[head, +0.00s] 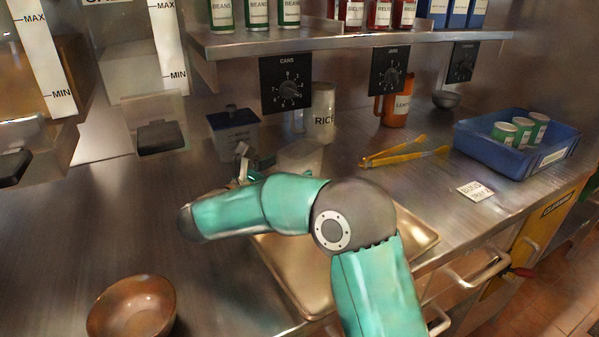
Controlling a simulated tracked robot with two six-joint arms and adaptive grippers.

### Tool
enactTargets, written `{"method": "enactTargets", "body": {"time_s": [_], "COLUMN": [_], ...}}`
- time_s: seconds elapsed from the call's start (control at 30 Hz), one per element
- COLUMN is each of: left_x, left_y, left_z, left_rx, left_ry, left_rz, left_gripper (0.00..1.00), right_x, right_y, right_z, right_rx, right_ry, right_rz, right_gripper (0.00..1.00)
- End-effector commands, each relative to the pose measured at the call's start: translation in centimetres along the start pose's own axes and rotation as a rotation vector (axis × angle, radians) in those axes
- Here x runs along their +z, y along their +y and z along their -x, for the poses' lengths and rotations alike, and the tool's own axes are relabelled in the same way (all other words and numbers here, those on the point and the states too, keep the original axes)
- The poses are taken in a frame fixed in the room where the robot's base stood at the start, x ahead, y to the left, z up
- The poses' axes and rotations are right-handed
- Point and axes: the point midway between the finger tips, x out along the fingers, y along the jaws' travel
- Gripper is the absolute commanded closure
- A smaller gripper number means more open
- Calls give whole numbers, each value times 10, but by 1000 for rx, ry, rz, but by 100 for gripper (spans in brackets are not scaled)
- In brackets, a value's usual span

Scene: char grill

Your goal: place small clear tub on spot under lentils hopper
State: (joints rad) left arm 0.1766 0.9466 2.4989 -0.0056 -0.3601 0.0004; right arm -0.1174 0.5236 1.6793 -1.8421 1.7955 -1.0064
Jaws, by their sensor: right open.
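A small clear tub (300,157) stands on the steel counter, just behind my right forearm, which hides its lower part. My right gripper (246,163) is open to the left of the tub, partly hidden by my own wrist; I cannot tell whether it touches the tub. Two hoppers marked MAX and MIN hang at the left, one at the far left (45,60) and one beside it (165,45), each with a dark lever below. Their name labels are cut off, so I cannot tell which is lentils. My left gripper is not in view.
A blue-lidded container (235,132), a rice canister (323,112) and an orange jug (396,108) stand behind. Yellow tongs (405,152) and a blue tray (515,148) of cans lie right. A metal tray (295,270) and brown bowl (133,308) are in front.

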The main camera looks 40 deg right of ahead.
Motion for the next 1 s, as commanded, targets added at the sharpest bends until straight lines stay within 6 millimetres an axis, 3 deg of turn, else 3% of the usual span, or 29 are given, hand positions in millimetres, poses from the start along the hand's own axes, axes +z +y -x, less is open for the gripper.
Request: {"method": "enactTargets", "body": {"time_s": [0.33, 0.67, 1.0], "left_x": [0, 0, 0], "left_y": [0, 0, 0], "left_z": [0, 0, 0], "left_rx": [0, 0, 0], "left_ry": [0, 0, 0], "left_rz": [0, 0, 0], "left_gripper": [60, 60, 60], "right_x": [0, 0, 0], "right_y": [6, 6, 6], "right_z": [-44, -51, -51], "right_rx": [-4, 0, -1], "right_ry": [1, 1, 1], "right_rz": [-1, -1, -1], "right_gripper": [4, 5, 62]}}
